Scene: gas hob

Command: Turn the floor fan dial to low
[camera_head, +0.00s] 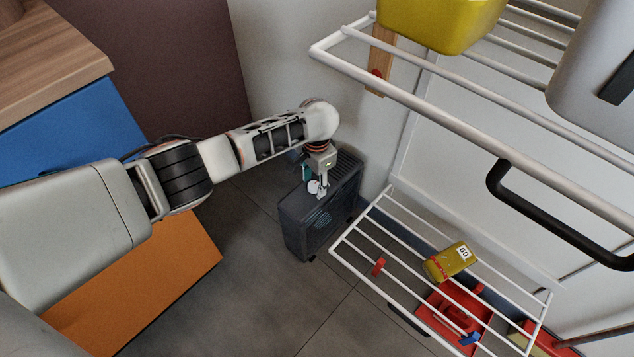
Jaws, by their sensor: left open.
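A dark grey box-shaped floor fan (308,226) stands on the tiled floor near the middle of the view, close to the wall. A small round white dial (314,187) shows on its top. My left arm reaches in from the left, and my left gripper (319,187) points down at the fan's top, right at the dial. Its fingers are open. They are small here, so I cannot tell whether they touch the dial. The dial's markings are too small to read. My right gripper is not in view.
A white wire rack (470,118) stands on the right, with a yellow container (440,22) above. Blue (75,130) and orange (150,290) cabinet panels lie left. Grey floor (245,290) is clear.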

